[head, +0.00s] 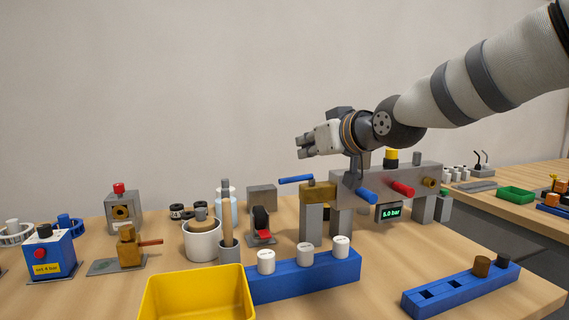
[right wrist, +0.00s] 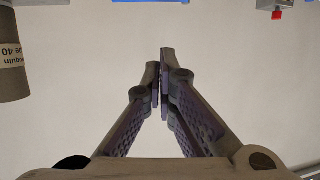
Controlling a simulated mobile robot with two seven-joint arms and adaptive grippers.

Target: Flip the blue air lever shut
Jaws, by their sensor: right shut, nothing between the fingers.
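The blue lever (head: 296,179) sticks out to the left from a brass valve (head: 318,192) at the left end of a grey manifold block (head: 350,186). It lies nearly level, tilted slightly. My right gripper (head: 303,147) is above the lever, apart from it, pointing left with its fingers shut and empty. In the right wrist view its closed fingertips (right wrist: 161,65) meet over a plain pale background. The lever cannot be made out in the right wrist view. My left gripper is not in view.
The manifold also carries a blue knob (head: 367,195), a red knob (head: 402,188) and a 6.0 bar display (head: 389,212). A yellow bin (head: 197,292), a blue block with white caps (head: 303,276) and a red-buttoned box (head: 123,210) stand nearby. The front right table has free room.

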